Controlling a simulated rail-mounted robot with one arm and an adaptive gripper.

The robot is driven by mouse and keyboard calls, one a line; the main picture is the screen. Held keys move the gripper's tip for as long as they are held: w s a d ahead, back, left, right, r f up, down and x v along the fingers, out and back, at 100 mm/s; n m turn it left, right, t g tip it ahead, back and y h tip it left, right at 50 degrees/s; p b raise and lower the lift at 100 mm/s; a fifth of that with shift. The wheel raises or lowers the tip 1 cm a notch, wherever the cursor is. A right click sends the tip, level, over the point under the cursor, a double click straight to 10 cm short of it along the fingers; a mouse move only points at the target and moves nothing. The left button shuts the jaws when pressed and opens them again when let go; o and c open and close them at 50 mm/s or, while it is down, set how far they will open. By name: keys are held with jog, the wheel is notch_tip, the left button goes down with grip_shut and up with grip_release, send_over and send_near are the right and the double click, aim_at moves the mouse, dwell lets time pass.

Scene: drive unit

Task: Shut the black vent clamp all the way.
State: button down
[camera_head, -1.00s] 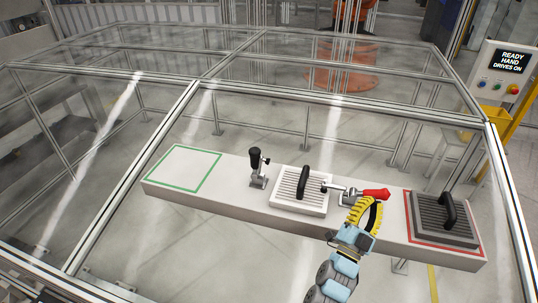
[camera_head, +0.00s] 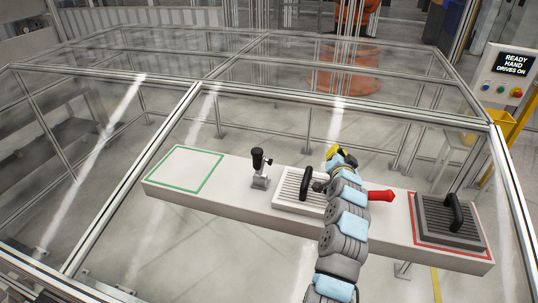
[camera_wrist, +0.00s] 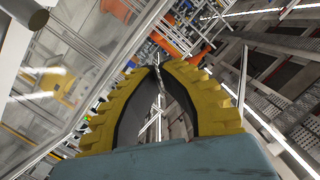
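The black vent clamp (camera_head: 259,168) stands on the bench at the left of the white vent (camera_head: 291,194). Its black handle (camera_head: 257,157) points upright. My gripper (camera_head: 334,151) is to the right of this clamp, apart from it, and reaches past the vent's right side. In the wrist view my yellow fingers (camera_wrist: 156,68) come together at their tips, with nothing seen between them. The black clamp does not show in the wrist view.
A red-handled clamp (camera_head: 381,195) lies flat at the vent's right, partly hidden by my arm. A dark vent (camera_head: 436,222) sits in a red outline at the right. A green-outlined area (camera_head: 185,170) at the left is empty. Framed clear panels surround the bench.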

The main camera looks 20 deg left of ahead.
jog(key=s+a+r+n+g+y+b, duration=0.1)
jog(key=a+r+n+g+y, duration=0.15)
jog(key=a+g, duration=0.35)
jog(key=n+g, duration=0.4)
jog(key=g, duration=0.1)
send_near(270, 159)
jog(key=w+d+r, duration=0.2)
jog(key=w+d, duration=0.1)
jog(key=d, duration=0.1)
jog(key=shift+s+a+r+g+h+b, duration=0.15)
jog(key=shift+s+b, duration=0.1)
jog(key=shift+s, duration=0.2)
jog(key=shift+s+a+r+g+h+b, duration=0.15)
jog(key=shift+s+b, duration=0.1)
jog(key=shift+s, duration=0.25)
jog(key=shift+w+a+f+p, duration=0.5)
jog(key=shift+a+f+p, duration=0.3)
jog(key=shift+a+f, duration=0.65)
jog(key=shift+w+a+f+p, duration=0.5)
jog(key=shift+a+f+p, duration=0.35)
jog(key=shift+a+f, duration=0.5)
jog(key=shift+w+a+f+p, duration=0.5)
jog(key=shift+a+f+p, duration=0.3)
jog(key=shift+a+f, duration=0.65)
jog(key=shift+a+r, duration=0.2)
jog(key=shift+r, duration=0.05)
